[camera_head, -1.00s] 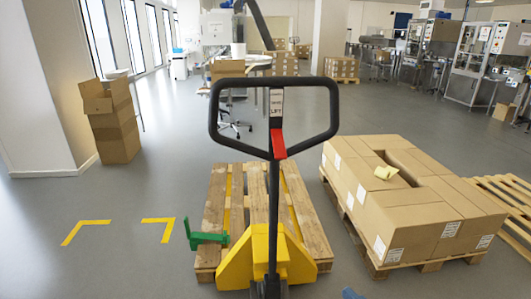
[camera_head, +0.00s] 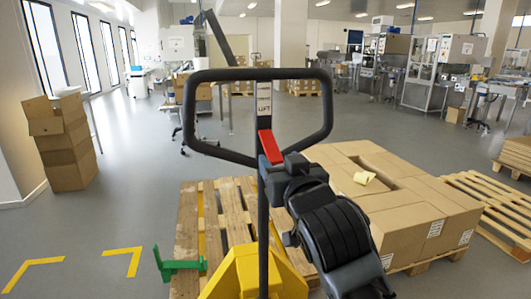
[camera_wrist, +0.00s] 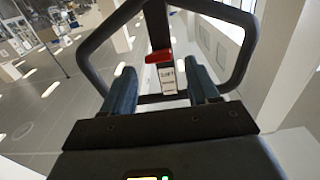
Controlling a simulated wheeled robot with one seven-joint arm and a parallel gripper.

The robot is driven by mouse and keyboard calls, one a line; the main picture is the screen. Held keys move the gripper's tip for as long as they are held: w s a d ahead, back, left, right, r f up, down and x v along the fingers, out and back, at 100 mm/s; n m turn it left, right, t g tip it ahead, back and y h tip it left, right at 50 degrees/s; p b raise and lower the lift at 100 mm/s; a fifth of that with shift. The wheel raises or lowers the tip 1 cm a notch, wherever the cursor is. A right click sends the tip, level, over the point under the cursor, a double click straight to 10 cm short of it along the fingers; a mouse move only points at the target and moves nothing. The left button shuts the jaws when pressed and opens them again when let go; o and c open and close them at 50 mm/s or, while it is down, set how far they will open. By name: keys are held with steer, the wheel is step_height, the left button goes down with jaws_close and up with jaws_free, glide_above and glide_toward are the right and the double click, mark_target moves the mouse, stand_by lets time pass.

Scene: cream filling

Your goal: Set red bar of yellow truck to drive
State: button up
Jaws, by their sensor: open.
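The yellow truck (camera_head: 249,276) has a black loop handle (camera_head: 322,105) on an upright shaft. The red bar (camera_head: 270,146) sits on the shaft at the loop's lower end, slanting down to the right, beside a white label with LIFT readable. My gripper (camera_head: 284,163) is at the bar's lower right, its fingertips partly hidden by its own body. In the wrist view, the red bar (camera_wrist: 158,56) shows between and just beyond the two dark fingertips of my gripper (camera_wrist: 160,67). The fingers are apart, with nothing held. Contact with the bar cannot be told.
A wooden pallet (camera_head: 190,225) lies around the truck's yellow base. Stacked cartons (camera_head: 410,235) stand close on the right. A green bracket (camera_head: 178,265) stands at left, near yellow floor marks (camera_head: 122,251).

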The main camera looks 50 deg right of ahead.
mark_target(274, 153)
steer(key=x, duration=0.7)
steer(key=shift+w+d+p, duration=0.1)
steer(key=shift+p, duration=0.3)
steer(key=shift+c, duration=0.4)
jaws_close()
